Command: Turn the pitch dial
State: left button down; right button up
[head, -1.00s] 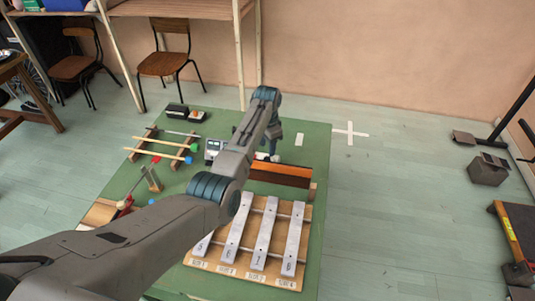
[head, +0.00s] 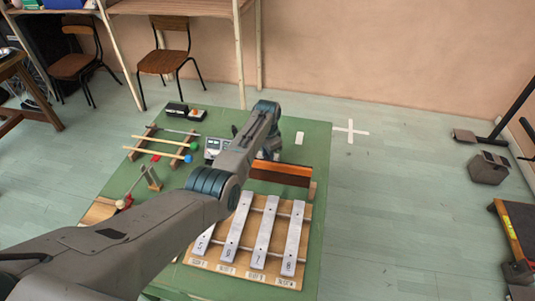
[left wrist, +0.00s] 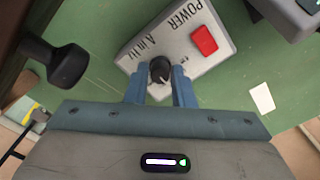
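The pitch dial (left wrist: 160,70) is a small black knob with a pale pointer mark. It stands on a grey box (left wrist: 185,42) marked POWER and "A in Hz", with a red button (left wrist: 204,40). The two blue fingers of my left gripper (left wrist: 158,85) lie on either side of the dial. They are apart, and a narrow gap seems to show beside the knob; I cannot tell contact clearly. In the head view my left arm reaches over the green table, and its wrist hides the box and dial. My right gripper is not in view.
A grey unit with a display (head: 214,146) stands left of my gripper. A wooden bar (head: 280,174) and numbered metal bars (head: 263,232) are nearer. A pale card (head: 299,138) lies beyond. A dark round object (left wrist: 58,62) stands near the box.

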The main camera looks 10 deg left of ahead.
pick_arm(q)
jog(key=shift+n, duration=0.4)
jog(key=shift+r+n+p, duration=0.1)
jog(key=shift+n+p, duration=0.25)
jog(key=shift+n, duration=0.65)
jog(key=n, duration=0.3)
jog(key=shift+n, duration=0.3)
jog(key=n+p, duration=0.1)
jog(key=n, duration=0.4)
jog(key=shift+w, duration=0.1)
jog(key=shift+n, duration=0.4)
jog(key=c, duration=1.2)
grip_release()
jog(key=shift+c, duration=0.2)
